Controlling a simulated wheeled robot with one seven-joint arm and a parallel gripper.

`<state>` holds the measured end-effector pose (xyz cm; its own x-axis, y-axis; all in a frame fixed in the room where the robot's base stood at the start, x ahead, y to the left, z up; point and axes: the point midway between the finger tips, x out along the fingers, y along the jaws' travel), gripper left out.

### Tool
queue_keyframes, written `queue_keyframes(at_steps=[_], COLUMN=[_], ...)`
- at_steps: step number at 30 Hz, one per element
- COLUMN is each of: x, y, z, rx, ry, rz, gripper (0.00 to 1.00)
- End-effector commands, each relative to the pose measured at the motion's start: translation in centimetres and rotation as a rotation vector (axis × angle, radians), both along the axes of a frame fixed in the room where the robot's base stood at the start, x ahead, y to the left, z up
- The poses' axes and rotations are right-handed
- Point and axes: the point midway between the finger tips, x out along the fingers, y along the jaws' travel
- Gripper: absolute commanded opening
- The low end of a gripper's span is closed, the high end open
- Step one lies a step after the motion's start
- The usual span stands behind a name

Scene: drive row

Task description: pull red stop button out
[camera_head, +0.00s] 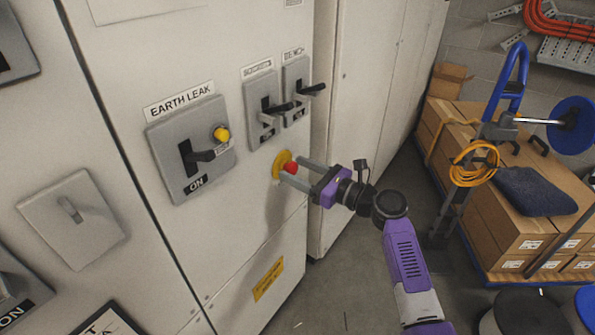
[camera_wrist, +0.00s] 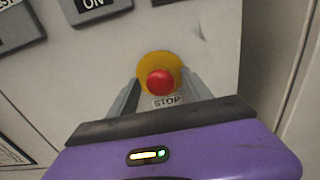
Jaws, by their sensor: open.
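The red stop button (camera_head: 291,168) sits on a round yellow plate (camera_head: 279,163) on the front of a pale cabinet. In the wrist view the red button (camera_wrist: 161,82) shows in the middle, on its yellow plate (camera_wrist: 160,62), above a label reading STOP (camera_wrist: 167,101). My gripper (camera_head: 292,170) is open, with its fingers pointing at the cabinet, one on each side of the button. In the wrist view the fingers flank the button with gaps between. I cannot tell whether the fingertips touch the panel.
An EARTH LEAK switch panel (camera_head: 190,150) with a yellow button (camera_head: 221,134) is left of the stop button. Two lever switches (camera_head: 264,108) (camera_head: 297,90) are above it. Boxes (camera_head: 500,210) and a blue hand truck (camera_head: 511,80) stand at right. Grey floor lies between.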

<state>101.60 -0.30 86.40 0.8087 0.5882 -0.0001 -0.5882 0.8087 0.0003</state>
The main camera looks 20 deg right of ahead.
Motion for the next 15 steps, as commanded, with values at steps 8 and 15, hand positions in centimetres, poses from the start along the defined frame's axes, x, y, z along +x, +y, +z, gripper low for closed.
queue_keyframes(at_steps=[8, 15], x=[0.12, 0.11], y=[0.07, 0.05], z=[0.02, 0.02], rx=[0.000, 0.000], ry=[0.000, 0.000], rz=[-0.001, -0.001], gripper=[0.56, 0.09])
